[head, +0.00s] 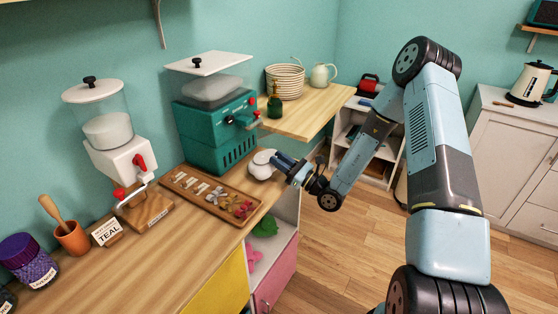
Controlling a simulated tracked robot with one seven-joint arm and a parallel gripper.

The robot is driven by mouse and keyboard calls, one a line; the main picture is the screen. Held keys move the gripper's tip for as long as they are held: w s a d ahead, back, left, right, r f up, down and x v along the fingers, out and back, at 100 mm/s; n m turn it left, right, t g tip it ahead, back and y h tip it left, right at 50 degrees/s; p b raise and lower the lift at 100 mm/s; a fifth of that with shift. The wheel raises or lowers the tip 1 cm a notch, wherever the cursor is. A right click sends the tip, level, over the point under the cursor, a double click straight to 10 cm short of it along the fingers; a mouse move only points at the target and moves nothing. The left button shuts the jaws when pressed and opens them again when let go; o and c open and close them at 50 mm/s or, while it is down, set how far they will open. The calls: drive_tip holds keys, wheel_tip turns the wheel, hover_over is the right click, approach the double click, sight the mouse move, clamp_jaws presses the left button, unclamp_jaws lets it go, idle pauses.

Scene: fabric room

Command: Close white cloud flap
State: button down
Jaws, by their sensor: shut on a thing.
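A white, rounded, lobed thing (262,165), cloud-like in outline, sits at the far right end of the wooden counter, beside the teal machine. My gripper (279,161) reaches it from the right and is shut on it. The fingers hide part of its right side. I cannot make out a hinge, or how far open it stands.
A wooden tray (211,195) with small shapes lies just left of the gripper. The teal machine (213,122) stands behind it, and a white dispenser (119,160) farther left. Below the counter, an open shelf (284,232) holds green and pink things. The wooden floor (345,255) is clear.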

drive_tip(key=shift+f, duration=0.15)
drive_tip(key=c, duration=1.2)
unclamp_jaws()
drive_tip(key=shift+a, duration=0.1)
drive_tip(key=shift+o, duration=1.2)
drive_tip(key=v, duration=1.3)
drive_tip(key=shift+s+d, duration=0.2)
drive_tip(key=shift+d, duration=0.1)
